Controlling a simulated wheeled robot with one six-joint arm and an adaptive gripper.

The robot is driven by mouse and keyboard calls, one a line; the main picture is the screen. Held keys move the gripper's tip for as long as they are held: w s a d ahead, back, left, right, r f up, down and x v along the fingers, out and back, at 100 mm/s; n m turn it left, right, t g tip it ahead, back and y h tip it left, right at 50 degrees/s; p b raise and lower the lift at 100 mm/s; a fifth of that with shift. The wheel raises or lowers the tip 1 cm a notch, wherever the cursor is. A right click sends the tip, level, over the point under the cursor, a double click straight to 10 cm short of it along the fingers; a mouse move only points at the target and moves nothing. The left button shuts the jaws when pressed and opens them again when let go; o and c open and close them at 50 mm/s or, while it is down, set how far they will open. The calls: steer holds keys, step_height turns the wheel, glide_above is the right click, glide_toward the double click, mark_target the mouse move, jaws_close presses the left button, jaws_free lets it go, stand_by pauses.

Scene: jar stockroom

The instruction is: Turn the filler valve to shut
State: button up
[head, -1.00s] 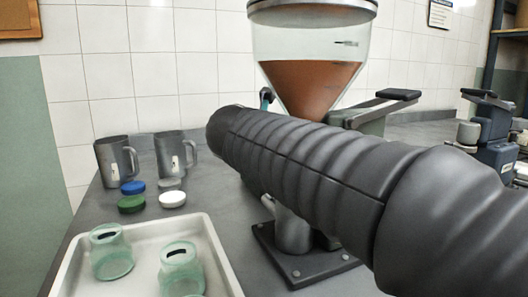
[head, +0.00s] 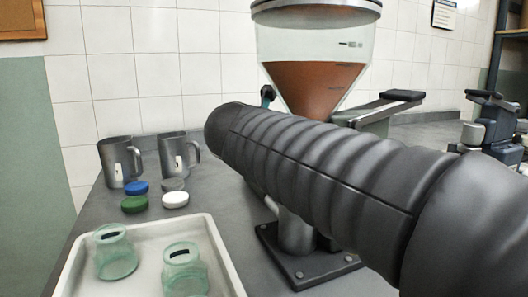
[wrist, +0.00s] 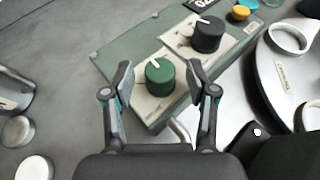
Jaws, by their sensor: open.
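The filler's clear hopper (head: 312,45) holds brown contents and stands on a bolted base (head: 305,268) in the head view. My arm hides its outlet. In the wrist view, a green knob (wrist: 160,77) with a white pointer mark sits on a grey-green box (wrist: 133,52). A black knob (wrist: 208,33) with a pointer mark is beyond it. I cannot tell which part is the filler valve. My gripper (wrist: 158,82) is open, its fingers on either side of the green knob in the picture; contact is not visible. The arm mostly hides the gripper in the head view.
A tray (head: 75,262) with green glass jars stands front left. Two grey mugs (head: 118,162) and several lids (head: 134,204) lie behind it. An orange button (wrist: 240,13) is on the box. A pale round piece with rings (wrist: 270,75) is close on the right.

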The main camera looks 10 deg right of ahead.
steer(key=v, duration=1)
steer(key=shift+s, duration=0.15)
steer(key=shift+f, duration=0.1)
steer(key=w+a+f+m+g+h+b, duration=0.1)
steer(key=w+a+f+m+h+b, duration=0.1)
steer(key=w+a+b, duration=0.5)
steer(key=s+d+r+m+g+h+p, duration=0.1)
steer(key=s+d+r+m+g+h, duration=0.15)
steer(key=s, duration=0.25)
steer(key=x, duration=1.3)
steer(key=shift+w+d+b, duration=0.1)
steer(key=shift+w+b, duration=0.15)
steer(key=shift+b, duration=0.15)
